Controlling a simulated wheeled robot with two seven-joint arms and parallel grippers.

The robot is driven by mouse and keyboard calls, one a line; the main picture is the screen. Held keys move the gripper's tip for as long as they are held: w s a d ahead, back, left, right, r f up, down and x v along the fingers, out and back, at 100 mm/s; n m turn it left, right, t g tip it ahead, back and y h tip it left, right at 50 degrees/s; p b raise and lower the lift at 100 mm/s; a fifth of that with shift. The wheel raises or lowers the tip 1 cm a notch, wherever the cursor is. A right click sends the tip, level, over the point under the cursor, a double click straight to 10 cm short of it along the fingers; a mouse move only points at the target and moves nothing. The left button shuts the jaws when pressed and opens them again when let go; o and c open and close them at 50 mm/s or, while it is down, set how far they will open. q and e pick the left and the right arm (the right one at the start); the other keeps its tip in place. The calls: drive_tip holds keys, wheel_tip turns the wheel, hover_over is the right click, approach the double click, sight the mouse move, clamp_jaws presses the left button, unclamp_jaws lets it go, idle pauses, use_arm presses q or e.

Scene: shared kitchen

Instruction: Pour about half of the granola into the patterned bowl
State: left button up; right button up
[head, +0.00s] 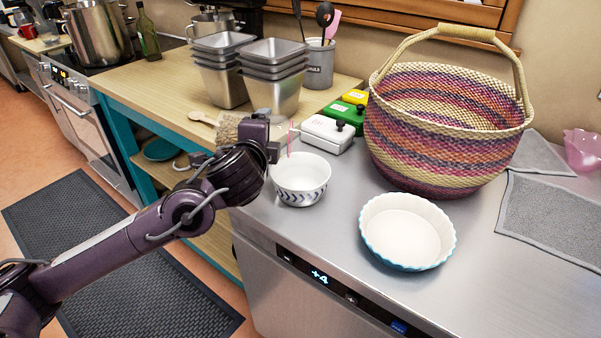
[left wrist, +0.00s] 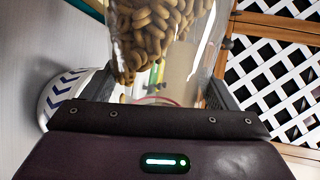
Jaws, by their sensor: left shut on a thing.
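The patterned bowl (head: 302,188), white with dark blue chevrons, stands upright on the steel counter. The part of its inside that shows looks white and empty. My left gripper (head: 272,142) is just left of and above the bowl, shut on a clear container. The granola (head: 228,127) shows behind the gripper, and a thin red rim shows over the bowl's left side, so the container looks tipped towards the bowl. In the left wrist view the granola (left wrist: 150,30) lies inside the clear container, and the bowl (left wrist: 62,92) is at left. No pieces are seen falling. My right gripper is out of view.
A white fluted dish (head: 408,232) stands right of the bowl. A large woven basket (head: 440,130) is behind it. White (head: 327,133), green and yellow boxes and stacked metal tins (head: 272,90) stand behind the gripper. Grey cloths (head: 555,215) lie at right.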

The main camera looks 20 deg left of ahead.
use_arm(q)
drive_tip(key=shift+d, duration=0.1)
drive_tip(key=shift+w+f, duration=0.1)
drive_tip(key=shift+w, duration=0.05)
drive_tip(key=shift+b, duration=0.4)
drive_tip(key=shift+d+m, duration=0.1)
drive_tip(key=shift+m, duration=0.2)
drive_tip(key=shift+f+b, duration=0.1)
drive_tip(key=shift+b, duration=0.25)
idle(0.4)
